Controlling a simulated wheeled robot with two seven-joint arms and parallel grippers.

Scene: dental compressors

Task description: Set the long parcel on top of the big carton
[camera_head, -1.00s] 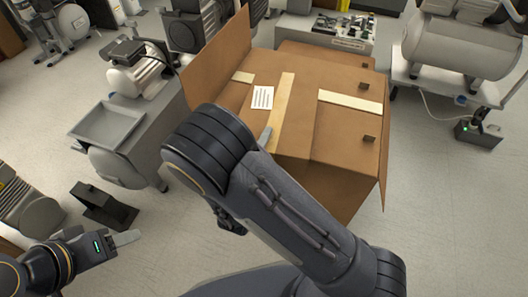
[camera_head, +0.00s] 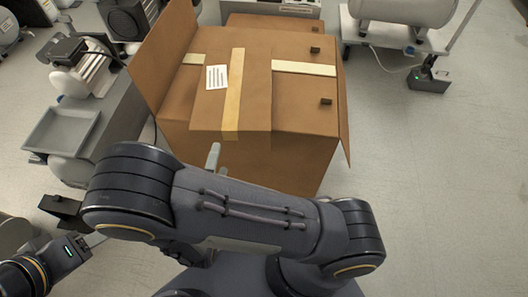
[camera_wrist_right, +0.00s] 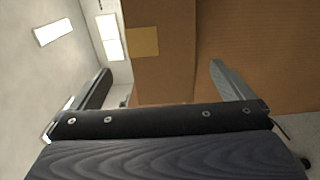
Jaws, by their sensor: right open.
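The long parcel (camera_head: 215,110) is a flat brown box with a white label and a pale tape strip along it. It lies on top of the big carton (camera_head: 306,95), crossing the carton's own tape, with its near end at the carton's front edge. My right gripper is mostly hidden behind my arm; one grey fingertip (camera_head: 213,157) shows just in front of the carton. In the right wrist view my right gripper (camera_wrist_right: 160,85) is open and empty, with brown cardboard and a tape end beyond its fingers. My left gripper (camera_head: 90,241) is at the lower left, only partly visible.
The carton's side flaps stand out at left and right. A grey cabinet with a tray (camera_head: 62,132) and a motor (camera_head: 85,70) stands left of it. A white tank (camera_head: 403,8) on a stand is at the back right.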

